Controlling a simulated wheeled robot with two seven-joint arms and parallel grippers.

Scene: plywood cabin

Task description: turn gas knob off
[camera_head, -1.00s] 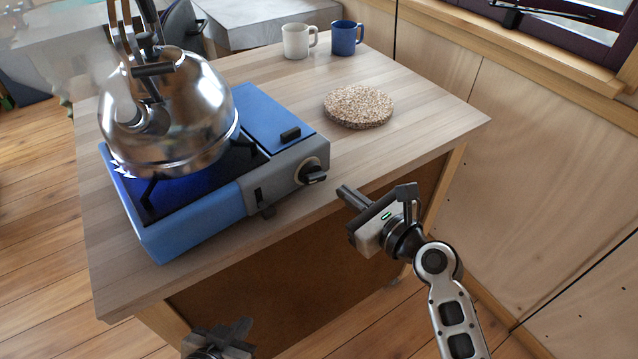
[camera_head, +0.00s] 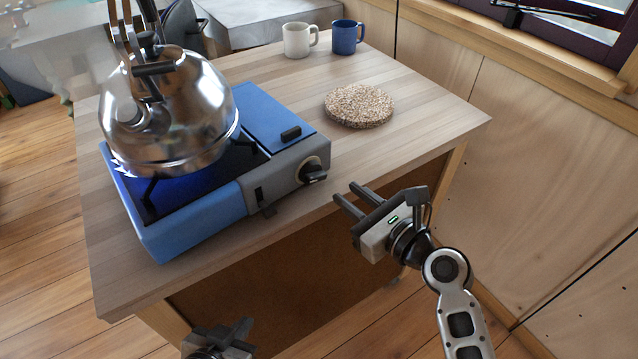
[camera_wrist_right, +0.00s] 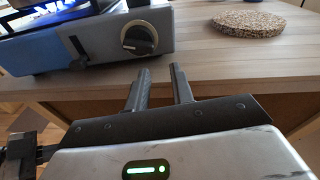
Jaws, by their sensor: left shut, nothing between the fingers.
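The gas knob (camera_head: 314,173) is a dark knob with a pale ring on the front right of the blue and grey camping stove (camera_head: 200,215). It also shows in the right wrist view (camera_wrist_right: 139,40), with its bar lying roughly level, slightly tilted. A shiny kettle (camera_head: 185,110) stands on the stove, with a blue glow beneath it. My right gripper (camera_head: 343,192) is open and empty, just in front of the table edge, below and right of the knob, not touching it. My left gripper (camera_head: 240,330) is shut and empty, low in front of the table.
A round cork-like mat (camera_head: 358,106) lies right of the stove. A white mug (camera_head: 297,40) and a blue mug (camera_head: 346,38) stand at the back of the wooden table (camera_head: 420,110). A plywood wall (camera_head: 540,160) bounds the right side.

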